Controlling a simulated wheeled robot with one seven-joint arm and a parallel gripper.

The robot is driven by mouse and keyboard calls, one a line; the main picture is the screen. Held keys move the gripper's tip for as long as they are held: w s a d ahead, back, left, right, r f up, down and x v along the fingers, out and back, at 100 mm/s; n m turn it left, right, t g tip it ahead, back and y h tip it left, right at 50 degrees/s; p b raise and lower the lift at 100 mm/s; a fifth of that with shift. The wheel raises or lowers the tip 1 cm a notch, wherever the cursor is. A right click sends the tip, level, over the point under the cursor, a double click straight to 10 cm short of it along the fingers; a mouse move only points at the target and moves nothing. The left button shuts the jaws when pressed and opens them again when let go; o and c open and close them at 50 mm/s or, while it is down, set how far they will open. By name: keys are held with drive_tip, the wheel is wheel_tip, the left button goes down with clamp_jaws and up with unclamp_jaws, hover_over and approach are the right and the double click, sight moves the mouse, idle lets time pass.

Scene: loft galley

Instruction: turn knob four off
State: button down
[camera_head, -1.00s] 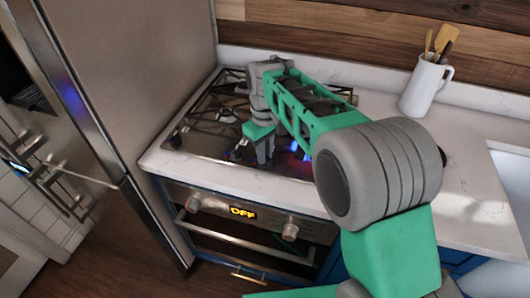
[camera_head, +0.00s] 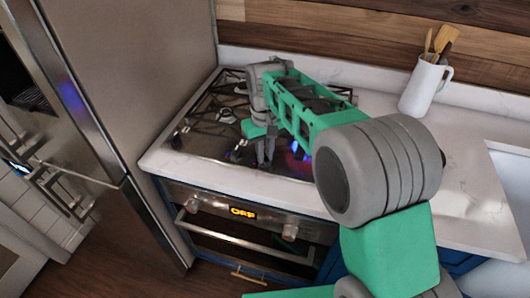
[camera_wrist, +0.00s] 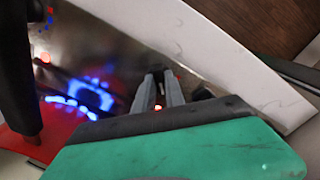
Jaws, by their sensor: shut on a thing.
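The gas cooktop (camera_head: 205,140) is set in the white counter, with its knobs along the front edge. My gripper (camera_head: 265,162) points down at the front of the cooktop, right of its middle. In the wrist view its two fingers (camera_wrist: 158,75) are close together around a small knob, which they mostly hide. Another dark knob (camera_wrist: 203,93) stands just right of the fingers. A burner with a blue flame (camera_wrist: 85,97) is lit to the left of them. Its blue glow (camera_head: 299,151) also shows in the head view, beside my arm. I cannot read any knob number.
The oven (camera_head: 240,222) below shows OFF on its display. A steel fridge (camera_head: 130,90) stands close on the left. The counter between is clear.

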drive_tip(key=m, duration=0.4)
drive_tip(key=shift+m, duration=0.3)
drive_tip(key=shift+m+p, duration=0.3)
drive_tip(key=shift+m, duration=1.6)
drive_tip(key=c, duration=1.4)
unclamp_jaws()
wheel_tip(320, 180, up, 8)
drive_tip(key=shift+f+b, duration=0.1)
drive_tip(key=shift+b, duration=0.25)
